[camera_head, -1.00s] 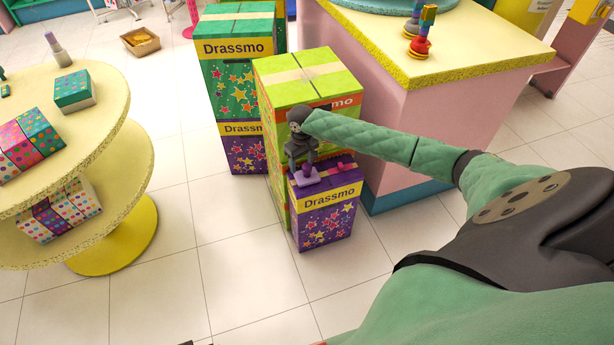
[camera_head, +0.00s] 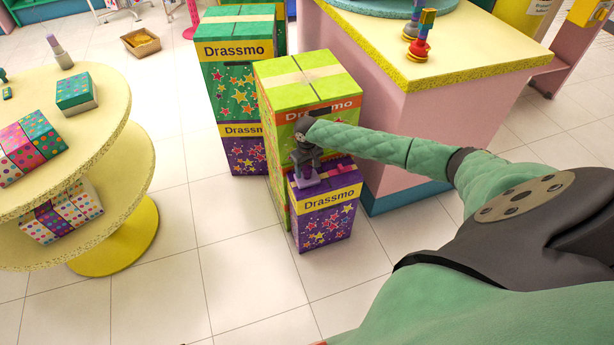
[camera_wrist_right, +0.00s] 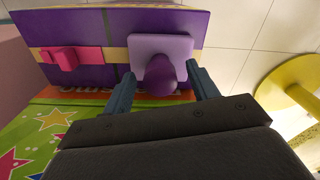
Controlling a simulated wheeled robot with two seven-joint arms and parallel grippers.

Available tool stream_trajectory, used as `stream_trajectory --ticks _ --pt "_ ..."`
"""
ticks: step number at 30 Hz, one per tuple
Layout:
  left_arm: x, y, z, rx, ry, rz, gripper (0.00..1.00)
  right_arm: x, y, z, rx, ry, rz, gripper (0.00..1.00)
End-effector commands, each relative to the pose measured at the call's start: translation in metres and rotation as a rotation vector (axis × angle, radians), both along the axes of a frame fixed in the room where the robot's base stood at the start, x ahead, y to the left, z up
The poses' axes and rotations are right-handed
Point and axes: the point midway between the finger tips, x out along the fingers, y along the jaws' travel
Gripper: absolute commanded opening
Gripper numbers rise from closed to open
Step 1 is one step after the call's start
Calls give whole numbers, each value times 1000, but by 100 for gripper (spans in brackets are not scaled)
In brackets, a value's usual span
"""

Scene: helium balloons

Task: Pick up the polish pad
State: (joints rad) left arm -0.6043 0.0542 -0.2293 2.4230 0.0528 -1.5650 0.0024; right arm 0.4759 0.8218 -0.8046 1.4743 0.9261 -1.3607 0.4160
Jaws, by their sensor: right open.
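The polish pad (camera_wrist_right: 160,50) is a light purple square plate with a darker purple rounded handle. It rests on top of the purple Drassmo box, and part of it shows under my gripper in the head view (camera_head: 305,183). My right gripper (camera_head: 306,167) is just above the pad. In the right wrist view my right gripper (camera_wrist_right: 163,88) is open, with one finger on each side of the handle. I cannot tell whether the fingers touch it. My left gripper is not in view.
The purple box (camera_head: 326,217) also bears a pink object (camera_wrist_right: 75,57) beside the pad. A taller green Drassmo box (camera_head: 330,75) stands right behind. A pink counter (camera_head: 425,130) is to the right and a round yellow table (camera_head: 125,160) to the left. Open tiled floor lies in front.

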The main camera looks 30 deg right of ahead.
Motion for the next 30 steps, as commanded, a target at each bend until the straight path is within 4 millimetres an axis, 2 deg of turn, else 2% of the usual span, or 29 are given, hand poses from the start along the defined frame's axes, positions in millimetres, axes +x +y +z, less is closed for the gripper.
stream_trajectory --ticks 8,15,25,30 --pt "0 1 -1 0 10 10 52 0 0 -4 0 -1 1 57" --pt "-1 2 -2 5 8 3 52 0 0 -4 0 -1 1 10" --pt "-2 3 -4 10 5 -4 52 0 0 -1 0 -1 1 9" --pt "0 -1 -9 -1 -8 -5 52 1 0 18 0 -3 2 9"
